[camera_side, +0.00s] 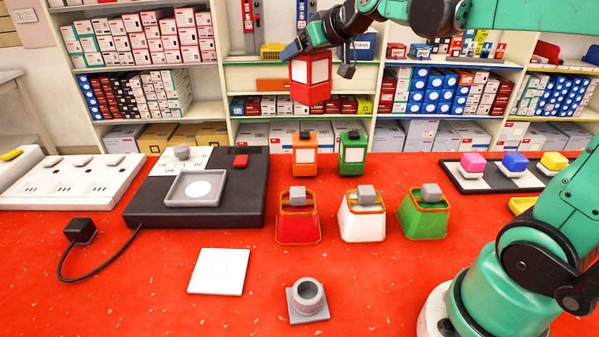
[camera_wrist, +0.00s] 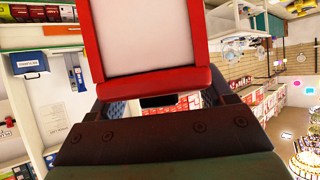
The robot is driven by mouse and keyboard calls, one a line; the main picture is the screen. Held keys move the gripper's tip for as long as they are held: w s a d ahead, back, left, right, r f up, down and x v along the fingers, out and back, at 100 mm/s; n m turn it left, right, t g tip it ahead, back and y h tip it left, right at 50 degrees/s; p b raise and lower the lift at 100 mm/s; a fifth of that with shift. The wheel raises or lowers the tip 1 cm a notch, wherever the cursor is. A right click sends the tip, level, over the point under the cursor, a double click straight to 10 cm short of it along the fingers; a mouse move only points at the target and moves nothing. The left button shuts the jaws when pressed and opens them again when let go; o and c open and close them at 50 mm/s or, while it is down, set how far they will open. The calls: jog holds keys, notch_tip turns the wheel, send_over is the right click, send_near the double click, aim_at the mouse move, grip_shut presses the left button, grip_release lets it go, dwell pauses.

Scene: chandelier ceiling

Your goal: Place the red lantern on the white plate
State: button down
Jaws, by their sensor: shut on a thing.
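The red lantern (camera_side: 311,78), a boxy red frame with white panels, hangs in my gripper (camera_side: 303,47) high above the back of the red table. My gripper is shut on its top. In the wrist view the lantern (camera_wrist: 155,45) fills the upper middle, its white panel facing the camera, with the gripper (camera_wrist: 158,101) below it.
An orange lantern (camera_side: 305,155) and a green lantern (camera_side: 352,153) stand below the held one. Red (camera_side: 298,227), white (camera_side: 362,225) and green (camera_side: 424,220) holders stand in front. A grey socket (camera_side: 308,301) sits right of the plate. A black device (camera_side: 243,205) lies behind it.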

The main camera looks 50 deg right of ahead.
jog(key=s+a+r+n+g+y, duration=0.15)
jog(key=a+n+y, duration=0.35)
jog(key=a, duration=1)
jog(key=s+a+f+n+g+y, duration=0.15)
jog(key=a+n+y, duration=0.35)
jog(key=a, duration=0.9)
jog(key=shift+a+f, duration=0.15)
jog(key=shift+f, duration=3)
jog(key=shift+a+f, duration=0.2)
jog(key=shift+f, duration=2.95)
jog(key=shift+a+f, duration=0.15)
jog(key=shift+f, duration=3)
grip_release()
jog(key=shift+f, duration=0.15)
